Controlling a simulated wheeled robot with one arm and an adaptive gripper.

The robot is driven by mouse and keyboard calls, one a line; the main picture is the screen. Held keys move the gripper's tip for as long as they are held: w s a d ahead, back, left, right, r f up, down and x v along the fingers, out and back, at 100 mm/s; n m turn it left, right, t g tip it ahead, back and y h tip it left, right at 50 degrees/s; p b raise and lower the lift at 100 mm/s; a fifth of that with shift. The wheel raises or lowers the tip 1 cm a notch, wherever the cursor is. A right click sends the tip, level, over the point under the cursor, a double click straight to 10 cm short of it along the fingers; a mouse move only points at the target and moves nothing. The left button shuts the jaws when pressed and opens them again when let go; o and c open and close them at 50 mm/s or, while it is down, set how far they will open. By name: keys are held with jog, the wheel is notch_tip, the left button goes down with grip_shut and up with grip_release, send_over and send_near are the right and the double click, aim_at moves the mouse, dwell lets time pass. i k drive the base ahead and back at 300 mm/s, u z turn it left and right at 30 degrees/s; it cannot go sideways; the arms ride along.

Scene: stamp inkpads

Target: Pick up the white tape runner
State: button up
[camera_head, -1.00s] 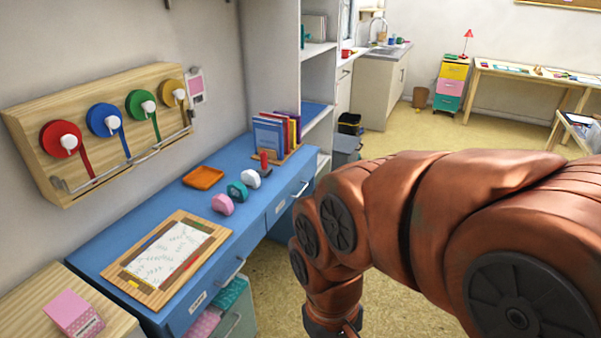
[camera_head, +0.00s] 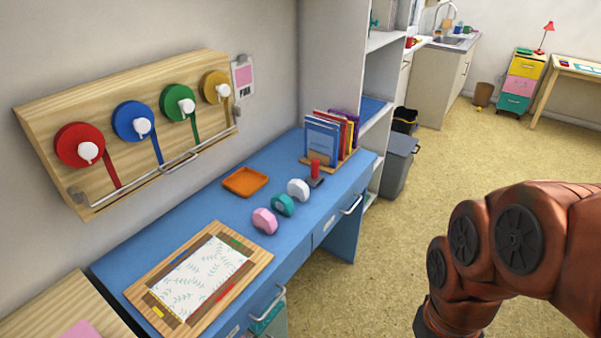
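The white tape runner (camera_head: 298,188) lies on the blue desk (camera_head: 213,212), at the far end of a short row. A teal tape runner (camera_head: 283,204) and a pink one (camera_head: 264,221) lie beside it, nearer to me. A stamp with a red handle (camera_head: 315,171) stands just beyond it. My arm is at the lower right, well away from the desk and over the floor. Its gripper end is below the picture's edge, so my fingers do not show.
An orange tray (camera_head: 245,181) lies behind the runners. A wooden board with patterned paper (camera_head: 199,281) fills the near part of the desk. Books in a holder (camera_head: 330,140) stand at the far end. A wall rack with coloured tape rolls (camera_head: 128,128) hangs above. Open floor (camera_head: 400,215) lies right of the desk.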

aim_at(298, 190)
jog(key=i, duration=0.85)
jog(key=u, duration=1.9)
